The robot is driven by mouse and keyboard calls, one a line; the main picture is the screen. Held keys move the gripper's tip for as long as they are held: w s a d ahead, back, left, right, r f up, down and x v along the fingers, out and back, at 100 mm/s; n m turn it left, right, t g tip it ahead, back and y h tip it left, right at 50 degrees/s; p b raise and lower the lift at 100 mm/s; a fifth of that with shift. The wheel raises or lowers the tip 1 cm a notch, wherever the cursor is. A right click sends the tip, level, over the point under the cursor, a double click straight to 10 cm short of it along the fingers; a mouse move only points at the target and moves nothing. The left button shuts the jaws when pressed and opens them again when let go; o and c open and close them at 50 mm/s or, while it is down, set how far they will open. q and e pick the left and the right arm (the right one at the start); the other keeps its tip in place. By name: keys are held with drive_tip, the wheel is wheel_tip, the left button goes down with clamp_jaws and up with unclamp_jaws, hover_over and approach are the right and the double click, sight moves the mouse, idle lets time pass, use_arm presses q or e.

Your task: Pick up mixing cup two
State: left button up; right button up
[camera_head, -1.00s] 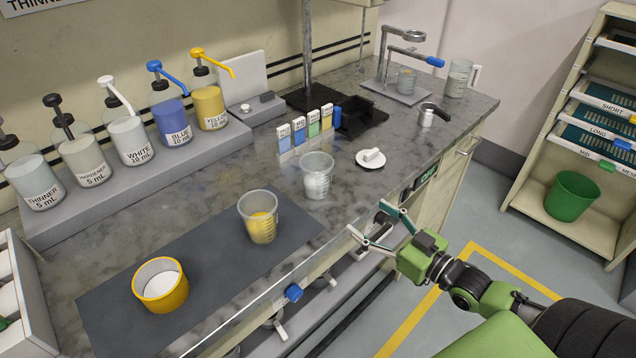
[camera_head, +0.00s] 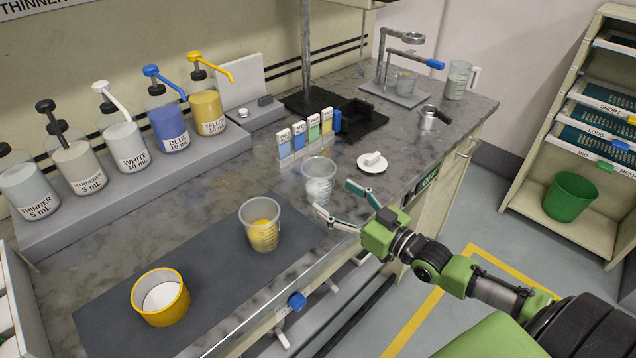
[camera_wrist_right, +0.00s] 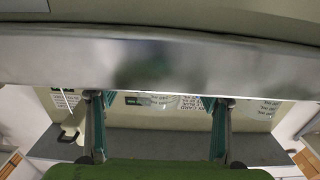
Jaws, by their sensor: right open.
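Two clear mixing cups stand upright on the counter (camera_head: 225,185); no number is readable on either. One cup (camera_head: 318,182) holds whitish contents and stands on the bare stone in the middle. The other cup (camera_head: 261,226) holds yellow liquid and stands on the dark mat. My right gripper (camera_head: 334,198) is open and empty at the counter's front edge, just in front of the whitish cup, its fingers pointing toward it. Its two spread fingers also show in the right wrist view (camera_wrist_right: 158,105), with a blurred grey band beyond and no cup recognisable. My left gripper is out of view.
A yellow-rimmed tub (camera_head: 160,300) stands on the dark mat (camera_head: 110,325). Small labelled boxes (camera_head: 300,138) stand behind the whitish cup. A white dish (camera_head: 372,166) lies to its right. Pump bottles (camera_head: 166,125) line the back shelf.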

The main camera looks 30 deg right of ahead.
sight(319, 186)
drive_tip(key=shift+p+x, duration=0.4)
drive_tip(key=shift+x, duration=2.75)
drive_tip(key=shift+s+a, duration=0.1)
drive_tip(key=shift+a, duration=0.05)
drive_tip(key=shift+r, duration=0.1)
drive_tip(key=c, duration=1.3)
